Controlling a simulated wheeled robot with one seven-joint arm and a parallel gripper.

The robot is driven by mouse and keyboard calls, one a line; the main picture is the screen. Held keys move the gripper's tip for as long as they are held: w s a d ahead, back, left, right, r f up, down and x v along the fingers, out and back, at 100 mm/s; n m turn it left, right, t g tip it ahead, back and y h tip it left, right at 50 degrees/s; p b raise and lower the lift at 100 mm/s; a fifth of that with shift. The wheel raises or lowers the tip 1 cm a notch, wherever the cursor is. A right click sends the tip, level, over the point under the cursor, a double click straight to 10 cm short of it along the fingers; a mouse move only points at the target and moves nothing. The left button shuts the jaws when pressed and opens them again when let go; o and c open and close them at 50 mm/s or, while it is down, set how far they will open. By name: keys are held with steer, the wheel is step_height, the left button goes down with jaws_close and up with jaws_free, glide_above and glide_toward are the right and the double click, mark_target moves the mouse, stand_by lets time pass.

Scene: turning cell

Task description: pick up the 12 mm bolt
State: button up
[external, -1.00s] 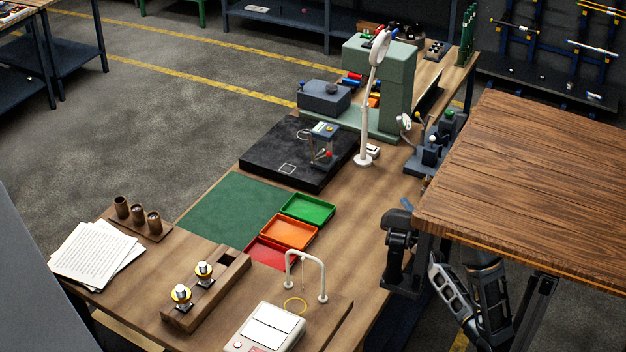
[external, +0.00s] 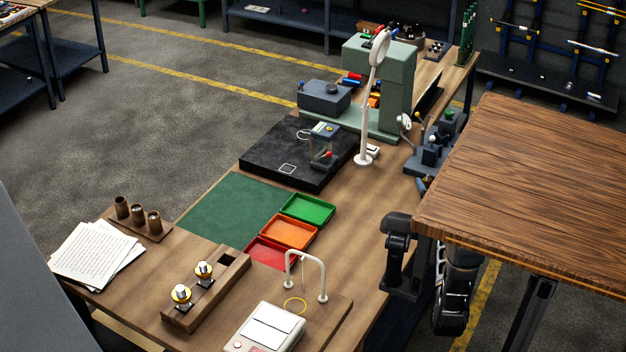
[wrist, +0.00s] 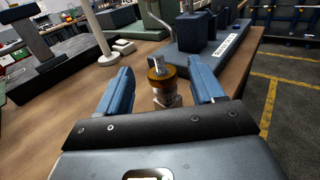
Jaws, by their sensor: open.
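In the wrist view, a short upright piece with an amber-brown ring, a grey metal top and a silver lower part (wrist: 161,80) stands on the bench. It may be the 12 mm bolt, but no size marking is readable. My gripper (wrist: 160,88) is open, with one blue finger to the left of this piece and one to its right. Clear gaps show on both sides. In the external view only a blue bit of my gripper (external: 421,186) shows by the bench's right edge; the wooden tabletop hides most of it, and I cannot make out the piece there.
A dark blue-grey fixture (wrist: 212,45) stands just behind the piece. A white lamp (external: 364,140) and a black plate (external: 270,160) stand farther left. A raised wooden tabletop (external: 530,185) is close on the right. Two yellow-ringed pieces sit in a wooden block (external: 225,280).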

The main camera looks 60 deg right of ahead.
mark_target(428, 179)
steer(key=shift+x, duration=2.3)
steer(key=shift+r, duration=0.1)
steer(key=shift+c, duration=0.4)
jaws_close()
